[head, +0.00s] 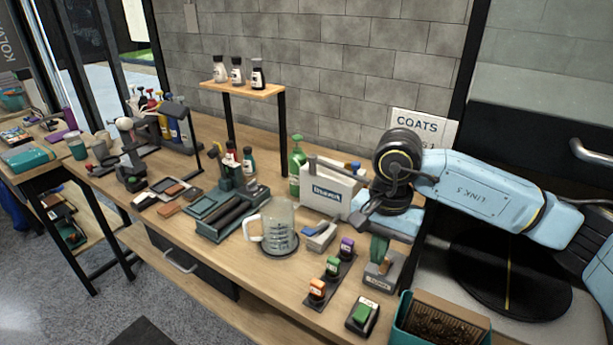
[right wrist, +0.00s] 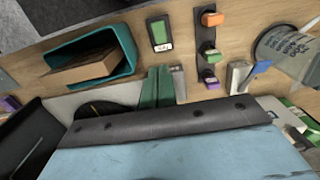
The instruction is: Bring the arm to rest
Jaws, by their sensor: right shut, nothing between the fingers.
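My right arm comes in from the right in the head view, over the right end of the wooden workbench (head: 225,262). Its gripper (head: 378,262) points down, with green fingers close together, shut and empty. The fingertips are just above or beside a small grey labelled holder (head: 379,283); I cannot tell whether they touch. In the right wrist view the green fingers (right wrist: 157,72) lie side by side, with the dark wrist edge and blue arm shell below them. My left gripper is not in view.
Near the gripper are a green-topped block (head: 362,315), a strip of coloured pieces (head: 333,268), a clear jug (head: 280,230) and a white caddy (head: 328,190). A teal bin (head: 401,322) stands at the front right. The grey brick wall (head: 330,70) closes the back.

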